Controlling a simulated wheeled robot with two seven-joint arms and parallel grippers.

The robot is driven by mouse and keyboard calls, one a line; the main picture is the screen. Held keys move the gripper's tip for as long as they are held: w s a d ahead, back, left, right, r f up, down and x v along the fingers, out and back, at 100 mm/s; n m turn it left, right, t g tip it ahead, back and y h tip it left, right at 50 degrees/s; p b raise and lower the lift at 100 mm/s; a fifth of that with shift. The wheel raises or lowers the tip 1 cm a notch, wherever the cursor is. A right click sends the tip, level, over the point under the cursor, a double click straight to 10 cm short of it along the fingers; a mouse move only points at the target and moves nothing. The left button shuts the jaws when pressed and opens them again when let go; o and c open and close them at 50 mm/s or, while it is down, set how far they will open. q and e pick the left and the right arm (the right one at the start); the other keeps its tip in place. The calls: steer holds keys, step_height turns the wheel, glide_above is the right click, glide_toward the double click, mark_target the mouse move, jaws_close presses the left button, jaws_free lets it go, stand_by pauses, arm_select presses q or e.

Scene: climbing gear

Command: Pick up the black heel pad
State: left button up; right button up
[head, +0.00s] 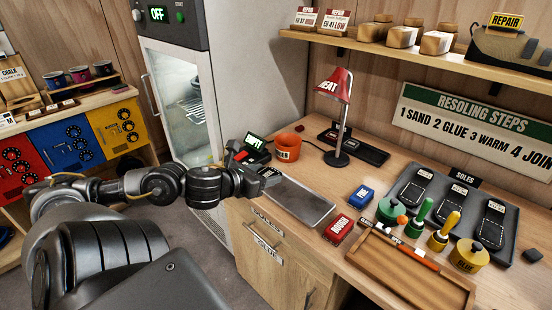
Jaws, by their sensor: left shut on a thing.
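My left gripper (266,173) is at the end of the arm that comes in from the left, over the left end of the bench by the grey tray (300,200). It is shut on a small dark thing, the black heel pad (271,174), which is mostly hidden by the fingers and hard to make out at this size. I cannot tell whether the pad touches the tray. My right gripper is not in view.
A small black block (505,255) lies on the bench at the far right, beside the yellow glue pot (468,257). An orange mug (287,147) and a red lamp (336,86) stand behind the tray. A wooden tray (405,272) and red box (339,230) are nearer the front.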

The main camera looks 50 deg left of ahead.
arm_select(q)
steer(key=shift+s+a+r+p, duration=0.35)
steer(key=shift+s+p, duration=0.1)
steer(key=shift+s, duration=0.25)
steer(key=shift+s+a+r+p, duration=0.35)
steer(key=shift+s+p, duration=0.05)
steer(key=shift+s, duration=0.25)
steer(key=shift+s+a+r+p, duration=0.35)
steer(key=shift+s+p, duration=0.1)
steer(key=shift+s, duration=0.25)
